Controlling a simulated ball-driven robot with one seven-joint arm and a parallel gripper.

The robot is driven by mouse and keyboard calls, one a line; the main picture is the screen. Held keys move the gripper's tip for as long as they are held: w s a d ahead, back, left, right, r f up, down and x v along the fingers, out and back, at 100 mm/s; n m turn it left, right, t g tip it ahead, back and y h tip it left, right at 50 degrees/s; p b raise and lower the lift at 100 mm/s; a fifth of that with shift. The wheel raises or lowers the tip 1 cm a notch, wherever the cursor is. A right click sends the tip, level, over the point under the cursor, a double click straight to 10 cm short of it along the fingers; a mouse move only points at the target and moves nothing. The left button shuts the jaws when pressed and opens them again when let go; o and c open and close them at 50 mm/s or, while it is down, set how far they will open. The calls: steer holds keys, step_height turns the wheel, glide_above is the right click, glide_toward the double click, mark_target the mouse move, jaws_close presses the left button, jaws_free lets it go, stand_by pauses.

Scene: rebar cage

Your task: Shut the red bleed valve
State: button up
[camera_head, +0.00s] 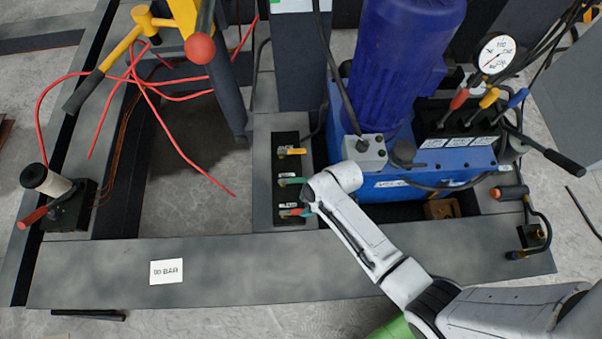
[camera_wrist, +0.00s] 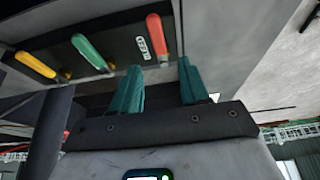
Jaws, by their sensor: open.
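The red bleed valve is a short red lever (camera_head: 290,212) at the near end of a black panel, below a green and a yellow lever. In the wrist view the red lever (camera_wrist: 158,36) stands at the right end of the row, beside a white label. My gripper (camera_head: 306,200) is at the panel's right edge, close to the red lever. In the wrist view my gripper (camera_wrist: 162,65) has its two teal fingers apart, with the red lever's lower end near the gap between their tips. Whether either finger touches it, I cannot tell.
The green lever (camera_head: 291,181) and yellow lever (camera_head: 292,151) sit close by on the panel. A blue pump unit (camera_head: 405,185) stands right of it. Red hoses (camera_head: 165,130) cross the opening on the left. A card (camera_head: 166,271) lies on the grey front beam (camera_head: 230,275).

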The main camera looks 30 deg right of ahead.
steer(key=shift+p+v, duration=0.35)
steer(key=shift+v, duration=1.8)
